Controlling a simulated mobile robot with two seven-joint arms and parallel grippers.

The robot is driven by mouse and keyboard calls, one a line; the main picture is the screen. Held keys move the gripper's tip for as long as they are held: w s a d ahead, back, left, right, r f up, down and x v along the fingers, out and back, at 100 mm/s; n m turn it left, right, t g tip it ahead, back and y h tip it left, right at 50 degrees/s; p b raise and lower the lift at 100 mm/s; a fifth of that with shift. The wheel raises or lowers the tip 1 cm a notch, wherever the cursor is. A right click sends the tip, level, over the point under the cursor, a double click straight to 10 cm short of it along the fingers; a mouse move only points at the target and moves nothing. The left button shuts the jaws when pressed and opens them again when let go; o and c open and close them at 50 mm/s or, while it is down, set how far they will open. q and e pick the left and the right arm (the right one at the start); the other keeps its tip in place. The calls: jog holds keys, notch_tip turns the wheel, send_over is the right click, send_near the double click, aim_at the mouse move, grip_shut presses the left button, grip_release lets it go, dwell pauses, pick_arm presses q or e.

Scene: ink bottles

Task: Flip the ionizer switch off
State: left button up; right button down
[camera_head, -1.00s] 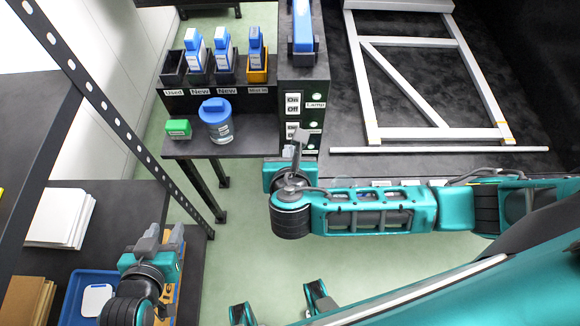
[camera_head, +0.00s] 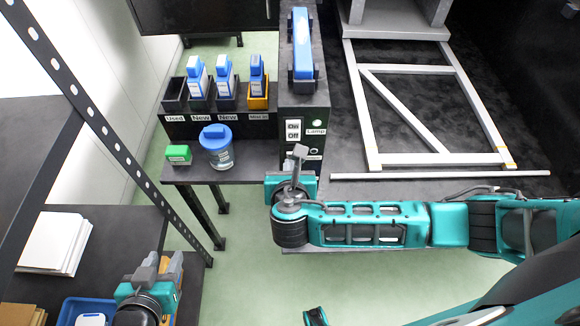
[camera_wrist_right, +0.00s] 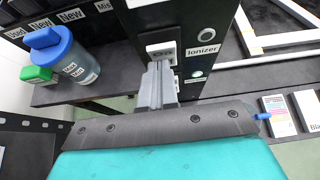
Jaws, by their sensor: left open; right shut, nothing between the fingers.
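The ionizer switch (camera_wrist_right: 161,50) is a white rocker on the dark control box, left of the "Ionizer" label (camera_wrist_right: 202,49) in the right wrist view. My right gripper (camera_wrist_right: 159,68) is shut and empty, its tips right at the lower part of the switch; I cannot tell whether they touch. In the head view my right gripper (camera_head: 299,153) stands in front of the box (camera_head: 303,96) and hides most of that switch. The switch's position is not clear. My left gripper (camera_head: 148,270) is open at the lower left, away from the box.
The lamp switch (camera_head: 293,129) with On/Off marks sits above on the same box. A blue-lidded jar (camera_head: 217,147) and a green-capped block (camera_head: 178,154) stand on the shelf to the left. Boxes with blue bottles (camera_head: 224,78) stand behind. A white frame (camera_head: 420,110) lies right.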

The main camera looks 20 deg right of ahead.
jog(key=shift+w+r, duration=0.1)
jog(key=shift+w+r+p, duration=0.1)
jog(key=shift+r+p, duration=0.8)
jog(key=shift+p, duration=0.3)
